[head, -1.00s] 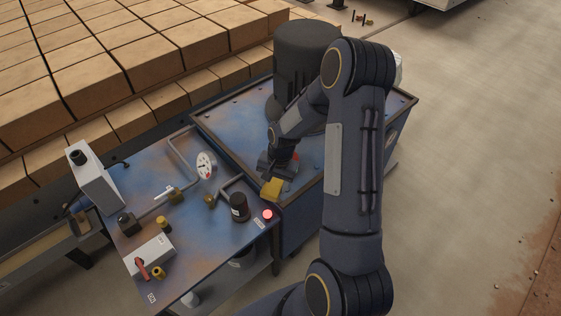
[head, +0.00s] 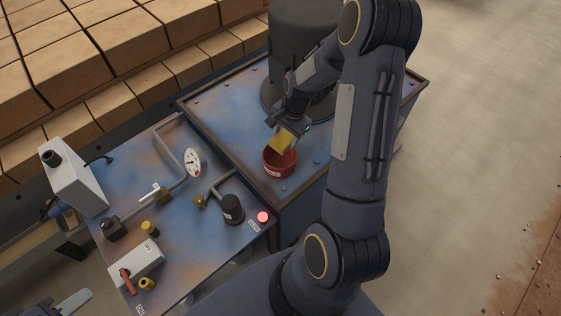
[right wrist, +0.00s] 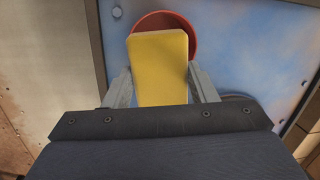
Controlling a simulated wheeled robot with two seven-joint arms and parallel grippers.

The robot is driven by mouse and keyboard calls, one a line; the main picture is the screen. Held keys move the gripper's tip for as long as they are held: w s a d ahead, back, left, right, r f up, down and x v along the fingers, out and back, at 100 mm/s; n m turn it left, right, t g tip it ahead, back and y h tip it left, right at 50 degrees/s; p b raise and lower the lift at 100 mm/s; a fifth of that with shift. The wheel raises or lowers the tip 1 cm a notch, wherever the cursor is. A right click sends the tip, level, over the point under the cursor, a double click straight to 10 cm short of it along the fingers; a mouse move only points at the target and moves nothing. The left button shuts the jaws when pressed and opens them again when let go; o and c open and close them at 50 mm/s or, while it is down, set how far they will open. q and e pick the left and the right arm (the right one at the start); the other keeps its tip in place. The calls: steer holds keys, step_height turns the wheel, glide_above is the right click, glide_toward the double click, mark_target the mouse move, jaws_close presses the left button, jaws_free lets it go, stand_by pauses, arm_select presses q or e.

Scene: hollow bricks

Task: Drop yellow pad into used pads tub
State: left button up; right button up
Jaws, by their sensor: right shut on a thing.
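The yellow pad (head: 282,141) is held over the red tub (head: 286,168). The tub is round, with a pale label on its front, and stands on the blue machine top. My right gripper (head: 288,129) is shut on the pad and above the tub's far side. In the right wrist view the pad (right wrist: 160,70) sits between the two fingers, and its far end overlaps the tub's opening (right wrist: 165,20). The pad hides part of the tub's inside, so I cannot tell what is in it. A piece of my left gripper (head: 72,302) shows at the lower left edge; its jaws are mostly out of view.
A large dark cylinder (head: 295,60) stands behind the tub. The blue bench (head: 190,222) to the left carries a gauge (head: 193,162), pipes, a black knob (head: 232,209), a lit red button (head: 263,217) and a switch box (head: 140,262). Stacked bricks (head: 130,30) fill the back left.

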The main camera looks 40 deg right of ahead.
steer(key=shift+f+b, duration=0.9)
steer(key=shift+f, duration=0.9)
steer(key=o, duration=1)
steer(key=shift+o, duration=0.2)
steer(key=shift+r, duration=0.15)
steer(key=r, duration=0.5)
steer(key=s+d+r, duration=0.1)
steer(key=r, duration=0.1)
steer(key=shift+r+b, duration=0.25)
steer(key=shift+b, duration=0.1)
steer(key=s+a+r+n+t+y, duration=0.1)
steer(key=s+a+r+n+t, duration=0.1)
steer(key=s+a+r+n, duration=0.75)
steer(key=s+a+r+n+t+y, duration=0.1)
steer(key=s+a+r+n+t, duration=0.1)
steer(key=s+a+r+n, duration=0.2)
steer(key=s+a, duration=0.3)
steer(key=s, duration=0.2)
steer(key=shift+s+a+r, duration=0.2)
steer(key=shift+a, duration=0.2)
